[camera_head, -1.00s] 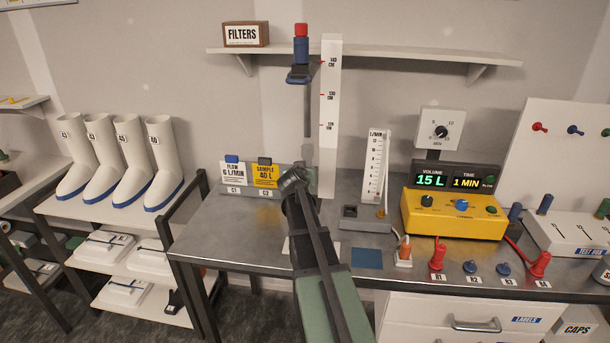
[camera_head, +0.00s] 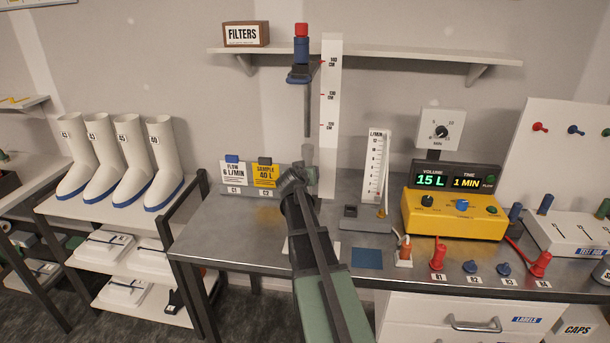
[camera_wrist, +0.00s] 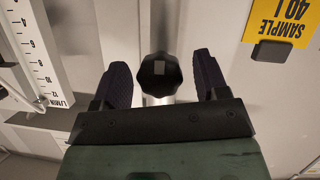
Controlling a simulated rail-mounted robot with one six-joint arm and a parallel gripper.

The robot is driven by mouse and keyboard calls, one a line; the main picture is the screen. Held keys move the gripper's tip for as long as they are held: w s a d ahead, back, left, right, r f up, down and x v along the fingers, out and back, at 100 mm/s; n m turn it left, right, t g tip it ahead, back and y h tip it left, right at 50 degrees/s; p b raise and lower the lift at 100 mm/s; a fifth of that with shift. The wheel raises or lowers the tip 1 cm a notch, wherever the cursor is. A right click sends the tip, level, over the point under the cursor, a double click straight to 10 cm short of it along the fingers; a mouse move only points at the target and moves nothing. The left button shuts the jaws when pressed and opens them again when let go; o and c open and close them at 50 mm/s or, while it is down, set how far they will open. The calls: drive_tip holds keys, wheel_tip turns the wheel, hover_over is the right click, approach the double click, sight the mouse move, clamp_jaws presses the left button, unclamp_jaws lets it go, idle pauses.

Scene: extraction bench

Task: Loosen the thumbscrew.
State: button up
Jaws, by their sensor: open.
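In the wrist view, a dark faceted knob (camera_wrist: 160,76), which looks like the thumbscrew, sits on a pale round post (camera_wrist: 158,100). My gripper (camera_wrist: 162,80) is open, with one dark finger on each side of the knob. A gap shows between the knob and each finger, so neither appears to touch it. In the head view my arm reaches to the lower part of a stand in front of the wall and hides the knob and my fingertips. Higher on that stand is a blue holder (camera_head: 299,74) with a red-capped piece (camera_head: 301,30).
A white height scale (camera_head: 330,110) stands just right of the stand. The flow and sample cards (camera_head: 247,172) are close on the left. A flowmeter (camera_head: 375,165) and a yellow pump unit (camera_head: 453,213) stand to the right. A shelf (camera_head: 400,58) is above.

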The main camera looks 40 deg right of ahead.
wheel_tip(320, 180, up, 20)
drive_tip(key=p, duration=2)
